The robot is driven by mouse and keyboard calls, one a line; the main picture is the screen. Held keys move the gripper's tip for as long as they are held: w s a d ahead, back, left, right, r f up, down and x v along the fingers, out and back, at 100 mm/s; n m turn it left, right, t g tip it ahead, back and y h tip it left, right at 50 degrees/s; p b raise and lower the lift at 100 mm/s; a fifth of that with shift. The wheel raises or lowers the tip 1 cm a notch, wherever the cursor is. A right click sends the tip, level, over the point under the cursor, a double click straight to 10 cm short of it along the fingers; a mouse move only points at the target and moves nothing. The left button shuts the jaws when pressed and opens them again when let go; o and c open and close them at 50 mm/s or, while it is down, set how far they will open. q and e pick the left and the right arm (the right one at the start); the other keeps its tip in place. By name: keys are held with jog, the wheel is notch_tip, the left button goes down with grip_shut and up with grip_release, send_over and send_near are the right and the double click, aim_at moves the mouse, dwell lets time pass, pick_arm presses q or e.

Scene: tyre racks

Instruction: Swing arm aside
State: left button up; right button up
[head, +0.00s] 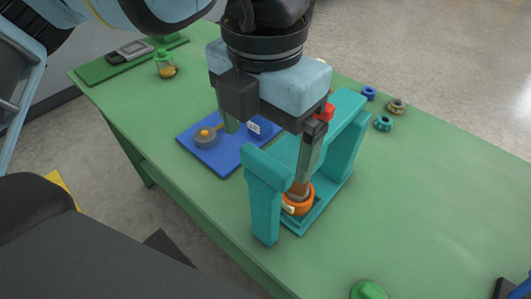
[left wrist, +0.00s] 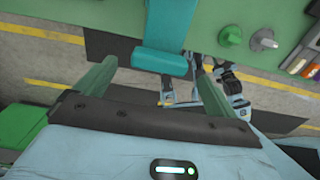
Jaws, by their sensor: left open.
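A teal fixture (head: 263,203) with upright posts and a top arm stands on the green table. The teal arm also shows in the left wrist view (left wrist: 163,55), its end between my finger lines. An orange ring-like part (head: 297,199) sits low inside the fixture, partly hidden by a finger. My left gripper (head: 267,158) is open above the fixture, one finger on each side of the teal arm. In the left wrist view the left gripper (left wrist: 150,85) shows gaps on both sides of the arm, with no clear contact. My right gripper is not in view.
A blue plate (head: 213,160) with a grey round part lies left of the fixture. Small blue, brown and teal rings (head: 383,123) lie behind it at right. A green knob (head: 368,290) is at the front.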

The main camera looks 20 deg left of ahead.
aim_at(265, 159)
pick_arm(q)
notch_tip(265, 159, down, 3)
jog(key=shift+f, duration=0.55)
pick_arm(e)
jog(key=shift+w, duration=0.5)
pick_arm(q)
jog(key=shift+c, duration=0.2)
